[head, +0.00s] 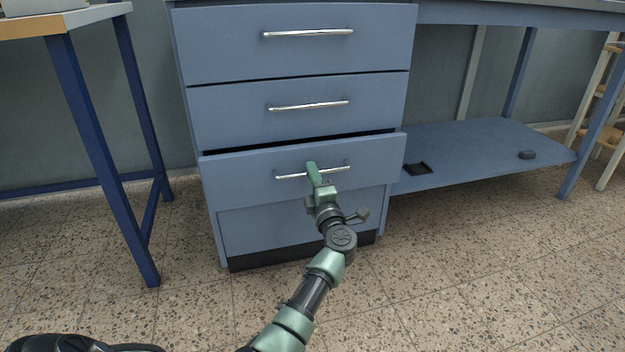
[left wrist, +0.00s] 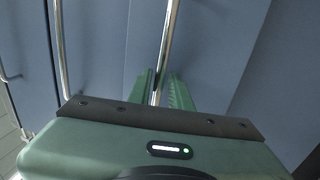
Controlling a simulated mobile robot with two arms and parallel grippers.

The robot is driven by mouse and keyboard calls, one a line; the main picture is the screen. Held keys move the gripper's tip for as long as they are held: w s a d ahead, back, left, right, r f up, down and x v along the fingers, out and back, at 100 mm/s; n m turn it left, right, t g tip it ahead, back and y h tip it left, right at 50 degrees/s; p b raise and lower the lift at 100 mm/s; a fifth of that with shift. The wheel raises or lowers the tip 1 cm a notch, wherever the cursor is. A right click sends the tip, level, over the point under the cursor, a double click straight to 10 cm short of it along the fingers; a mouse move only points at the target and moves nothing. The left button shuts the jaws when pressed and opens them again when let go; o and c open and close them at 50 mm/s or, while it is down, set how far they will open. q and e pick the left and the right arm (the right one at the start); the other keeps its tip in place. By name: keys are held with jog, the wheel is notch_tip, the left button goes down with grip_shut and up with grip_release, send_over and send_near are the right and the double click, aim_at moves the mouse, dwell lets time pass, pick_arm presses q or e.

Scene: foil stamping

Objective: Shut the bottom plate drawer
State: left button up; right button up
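The bottom plate drawer (head: 240,180) is the lowest of three blue drawers in the cabinet. It stands a little way out, with a dark gap along its top edge. Its silver bar handle (head: 340,169) runs across the front. My left gripper (head: 313,172) is at the middle of this handle. In the left wrist view the handle (left wrist: 168,40) passes between the two green fingers (left wrist: 160,90), which sit close on either side of it. The fingers hide part of the bar. My right gripper is in neither view.
The middle drawer (head: 230,115) and top drawer (head: 220,50) look flush. A blue table leg (head: 105,170) stands to the left. A low blue shelf (head: 470,155) with a small black tray (head: 418,169) adjoins at right. The speckled floor in front is clear.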

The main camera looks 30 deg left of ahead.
pick_arm(q)
jog(key=shift+w+a, duration=0.1)
jog(key=shift+a, duration=0.1)
jog(key=shift+r, duration=0.1)
grip_shut()
dwell(1.2)
jog(key=x, duration=0.4)
jog(key=shift+f+b, duration=0.3)
jog(key=shift+b, duration=0.05)
